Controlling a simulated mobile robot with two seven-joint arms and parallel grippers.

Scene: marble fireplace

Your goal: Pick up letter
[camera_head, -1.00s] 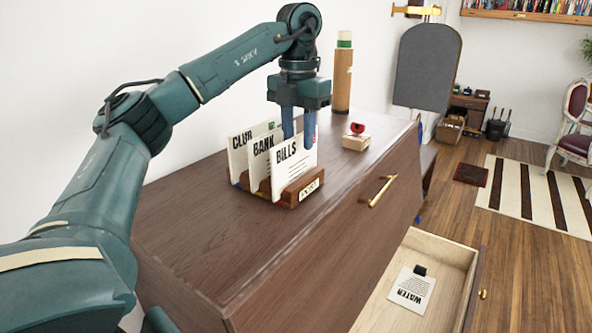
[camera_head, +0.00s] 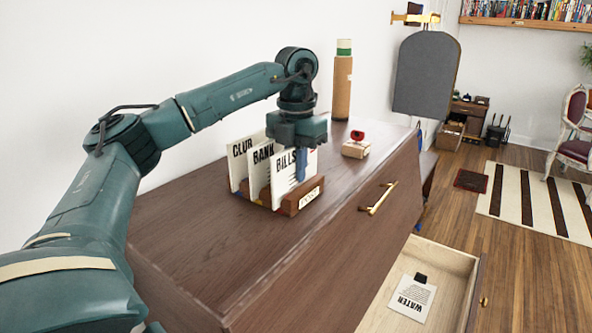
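A wooden letter holder (camera_head: 304,196) stands on the brown cabinet top. It holds three upright white letters: CLUB (camera_head: 238,166), BANK (camera_head: 261,172) and BILLS (camera_head: 284,180), with BILLS nearest. My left gripper (camera_head: 299,165) points straight down at the top right of the BILLS letter. One blue finger is in front of that letter; the other is hidden behind it. The visible finger sits close to the gripper's middle, so the fingers look shut on BILLS, which still stands in the holder. Another letter, WATER (camera_head: 412,297), lies in the open drawer. My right gripper is out of view.
A red-topped stamp on a wooden block (camera_head: 355,147) and a tall brown cylinder (camera_head: 342,86) stand farther back on the cabinet (camera_head: 215,235). The open drawer (camera_head: 446,263) juts out to the right. The near cabinet top is clear.

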